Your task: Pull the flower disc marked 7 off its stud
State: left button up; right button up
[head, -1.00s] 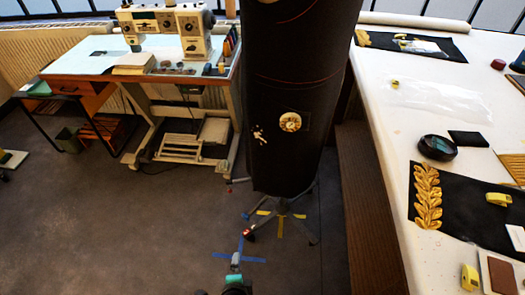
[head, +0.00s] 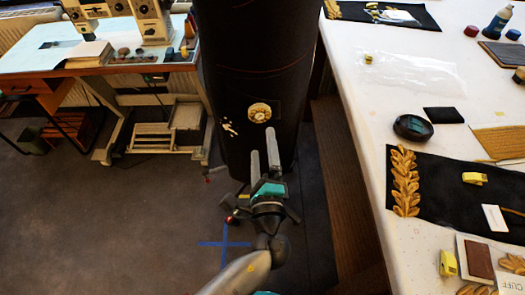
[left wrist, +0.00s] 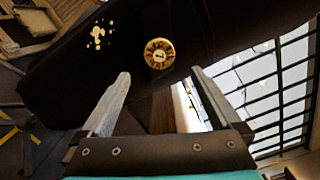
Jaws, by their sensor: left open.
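The flower disc (head: 259,112) is a round gold piece on the front of the black dress form (head: 240,60). In the left wrist view the disc (left wrist: 159,53) sits ahead of the fingertips, between their lines, with a dark mark at its centre that I cannot read surely. My left gripper (head: 263,151) is open and empty, fingers pointing up toward the disc from just below it in the head view, apart from it. The stud behind the disc is hidden. My right gripper is not in view.
A pale embroidered patch (head: 229,128) lies left of the disc. The white work table (head: 360,110) with black cloths and yellow clips runs along the right. A sewing table (head: 100,65) stands at the left.

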aim_at(260, 116)
pick_arm(q)
jog(key=shift+w+a+b, duration=0.15)
jog(key=shift+w+b, duration=0.35)
jog(key=shift+w, duration=1.75)
jog(key=shift+w+a+b, duration=0.1)
jog(key=shift+w+b, duration=0.35)
jog(key=shift+w, duration=1.8)
grip_shut()
